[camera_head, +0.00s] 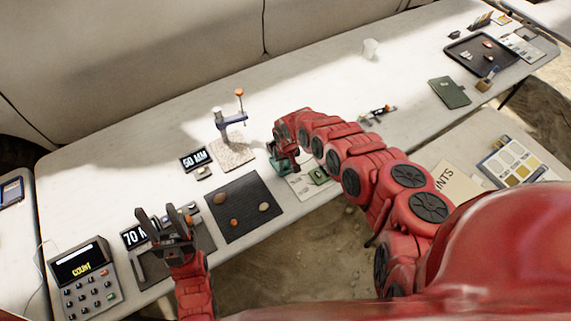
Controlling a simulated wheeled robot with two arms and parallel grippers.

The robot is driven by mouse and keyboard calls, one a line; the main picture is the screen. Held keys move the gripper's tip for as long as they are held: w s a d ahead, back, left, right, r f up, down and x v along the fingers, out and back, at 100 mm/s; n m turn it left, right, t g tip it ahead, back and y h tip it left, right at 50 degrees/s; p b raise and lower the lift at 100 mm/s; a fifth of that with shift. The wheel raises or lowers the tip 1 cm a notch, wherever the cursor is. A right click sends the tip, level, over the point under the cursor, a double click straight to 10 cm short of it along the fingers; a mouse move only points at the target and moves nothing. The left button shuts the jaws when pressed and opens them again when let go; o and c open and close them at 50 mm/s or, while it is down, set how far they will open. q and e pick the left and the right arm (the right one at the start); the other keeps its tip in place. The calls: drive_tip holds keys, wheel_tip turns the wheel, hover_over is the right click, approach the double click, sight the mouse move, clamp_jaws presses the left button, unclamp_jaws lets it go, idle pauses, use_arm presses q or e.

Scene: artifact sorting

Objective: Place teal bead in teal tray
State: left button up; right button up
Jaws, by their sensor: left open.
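I cannot make out a teal bead anywhere. My left gripper (160,219) is open with its fingers up, in front of the "70 M" display at the left. I see nothing between its fingers.
The dark mat (244,222) carries an orange bead (234,222) and two brown pieces. A stand with an orange knob (239,92) rises behind it. A keypad device labelled "COUNT" (84,279) stands at the left. A card with a green piece (319,175) lies right of my right gripper.

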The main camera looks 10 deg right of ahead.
drive_tip(key=shift+o, duration=0.9)
drive_tip(key=shift+r, duration=0.2)
drive_tip(key=shift+w+r, duration=0.1)
drive_tip(key=shift+r, duration=0.1)
wheel_tip(320, 180, up, 11)
drive_tip(key=s+p, duration=0.1)
drive_tip(key=shift+s+r, duration=0.2)
drive_tip(key=shift+s, duration=0.1)
drive_tip(key=shift+f, duration=0.1)
